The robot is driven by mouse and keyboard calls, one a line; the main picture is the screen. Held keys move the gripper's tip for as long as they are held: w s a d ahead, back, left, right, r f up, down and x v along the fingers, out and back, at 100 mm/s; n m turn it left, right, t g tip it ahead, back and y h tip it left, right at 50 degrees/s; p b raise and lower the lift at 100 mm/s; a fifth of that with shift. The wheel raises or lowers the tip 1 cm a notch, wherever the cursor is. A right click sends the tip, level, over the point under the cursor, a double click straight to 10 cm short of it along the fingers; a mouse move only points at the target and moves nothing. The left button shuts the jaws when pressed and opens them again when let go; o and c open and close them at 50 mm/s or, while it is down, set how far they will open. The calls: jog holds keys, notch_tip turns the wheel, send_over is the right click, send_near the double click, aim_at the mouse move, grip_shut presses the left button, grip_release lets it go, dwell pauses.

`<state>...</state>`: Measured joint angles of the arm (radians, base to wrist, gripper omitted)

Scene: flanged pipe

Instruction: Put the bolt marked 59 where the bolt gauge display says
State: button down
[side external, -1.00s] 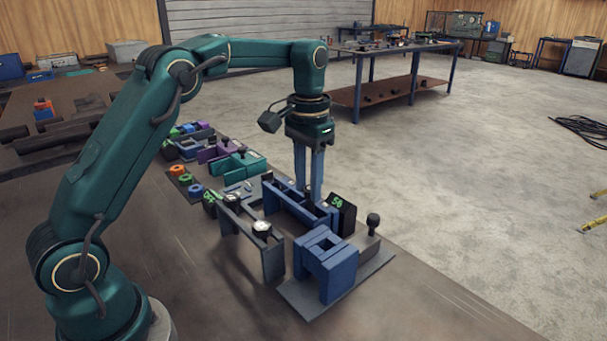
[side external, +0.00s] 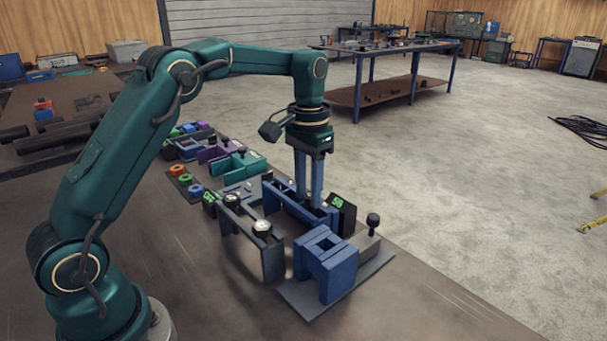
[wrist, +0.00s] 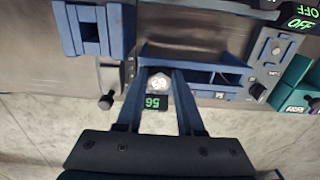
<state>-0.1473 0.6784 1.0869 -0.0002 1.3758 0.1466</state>
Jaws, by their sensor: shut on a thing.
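My gripper (side external: 310,202) points straight down at the right end of a long blue tray (side external: 285,205). In the wrist view, my gripper (wrist: 160,74) is shut on a bolt with a pale round head (wrist: 158,83). The head sits between the fingertips at the tray's left end there. I cannot read a mark on it, and its shank is hidden. A black display with green digits (side external: 340,203) stands at that end of the tray. It also shows in the wrist view (wrist: 154,103), where the digits look like 56.
A blue block fixture (side external: 325,265) on a grey plate, with a black knob (side external: 373,222), stands close on the right. A dark stand with a white-topped disc (side external: 262,228) is in front. Teal and purple fixtures lie behind left. Another display reads OFF (wrist: 300,22).

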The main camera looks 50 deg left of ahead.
aim_at(308, 197)
jog(key=shift+f, duration=0.5)
dwell(0.3)
jog(key=shift+c, duration=0.2)
grip_release()
jog(key=shift+r, duration=0.1)
dwell(0.3)
jog(key=shift+r, duration=3.4)
